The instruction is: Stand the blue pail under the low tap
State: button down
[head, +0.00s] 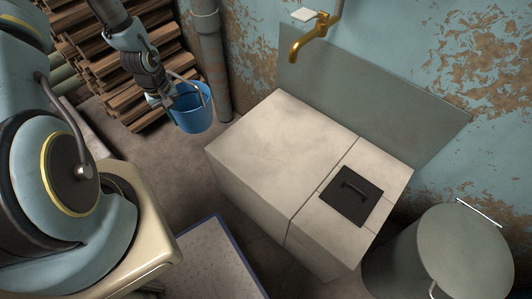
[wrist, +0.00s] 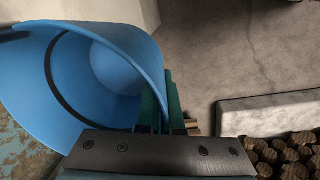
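The blue pail (head: 193,121) is at the upper left of the head view, left of the pale counter block, looking roughly upright with its thin handle raised. My gripper (head: 168,98) is at its left rim. In the wrist view the pail (wrist: 105,75) fills the left side, its open mouth showing. The green fingers of my gripper (wrist: 161,105) lie on either side of the pail's wall at the rim, closed on it. The brass tap (head: 308,42) sticks out from the wall above the back of the counter. How high the pail is above the floor is unclear.
The pale counter block (head: 268,140) has a clear top below the tap, with a black handled plate (head: 351,196) on its right part. A grey panel (head: 375,100) stands behind. A vertical pipe (head: 210,65) is behind the pail. Stacked wood (head: 90,50) is left; a grey drum (head: 445,250) is right.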

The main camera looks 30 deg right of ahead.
jog(key=s+d+f+m+b, duration=0.1)
jog(key=s+d+f+b, duration=0.1)
jog(key=s+d+b, duration=0.7)
jog(key=s+d+f+b, duration=0.25)
jog(key=s+d, duration=0.45)
jog(key=d, duration=0.6)
jog(key=f, duration=0.2)
jog(key=f+b, duration=0.1)
jog(key=f, duration=0.2)
jog(key=f+b, duration=0.1)
jog(key=f, duration=0.2)
jog(key=shift+s+a+f, duration=0.15)
jog(key=shift+s+a, duration=0.05)
jog(key=shift+s, duration=0.05)
jog(key=shift+f, duration=0.15)
jog(key=c, duration=1.1)
grip_release()
